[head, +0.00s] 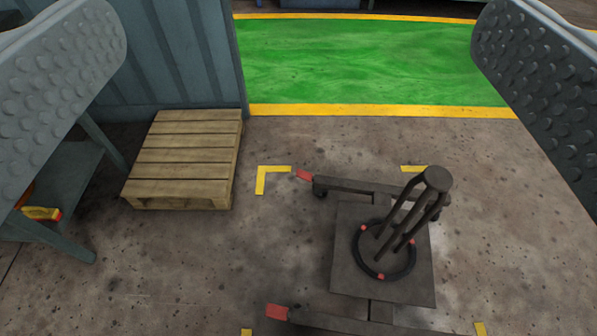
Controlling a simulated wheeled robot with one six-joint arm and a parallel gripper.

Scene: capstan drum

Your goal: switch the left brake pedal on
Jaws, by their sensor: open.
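The capstan drum (437,180) is a dark frame of upright bars with a round cap, standing on a square plate (350,279) right of centre. Two dark bars on the floor flank the plate, one beyond it and one nearer. Each has a red end at its left: a far red end (304,175) and a near red end (277,312). I cannot tell which is the left brake pedal, or whether either is on. My gripper (300,45) is open, with grey studded fingers at both upper sides and nothing between them. It appears apart from the drum and both red ends.
A wooden pallet (185,160) lies on the floor at left, beside a blue-grey metal wall (180,55). A metal stand (60,170) with a yellow and red item is at far left. Yellow corner marks (262,177) surround the drum. Green floor with yellow borders lies beyond.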

